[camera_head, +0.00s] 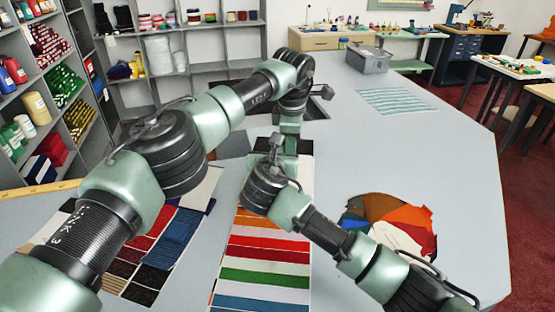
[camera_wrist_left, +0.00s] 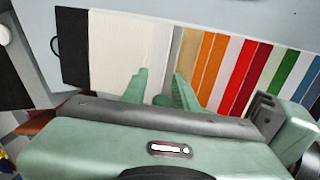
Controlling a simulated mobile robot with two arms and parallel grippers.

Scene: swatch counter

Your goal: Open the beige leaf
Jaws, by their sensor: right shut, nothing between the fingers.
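The beige leaf (camera_wrist_left: 115,50) is a plain cream panel in the left wrist view. It lies beside a row of coloured stripes (camera_wrist_left: 240,72) and a black panel with a ring (camera_wrist_left: 72,45). My left gripper (camera_wrist_left: 160,85) is open; its fingers are apart over the leaf's stripe-side edge. I cannot tell whether they touch it. In the head view only a pale sliver of the leaf (camera_head: 306,172) shows beside my arms, above the striped sheet (camera_head: 265,255). My right gripper (camera_head: 276,150) is shut and empty above the sheet's far part. My arms hide most of the leaf there.
A fan of coloured swatches (camera_head: 405,222) lies right of the sheet, and another swatch board (camera_head: 175,240) lies left. A grey bin (camera_head: 369,58) and striped cloth (camera_head: 395,101) are farther back.

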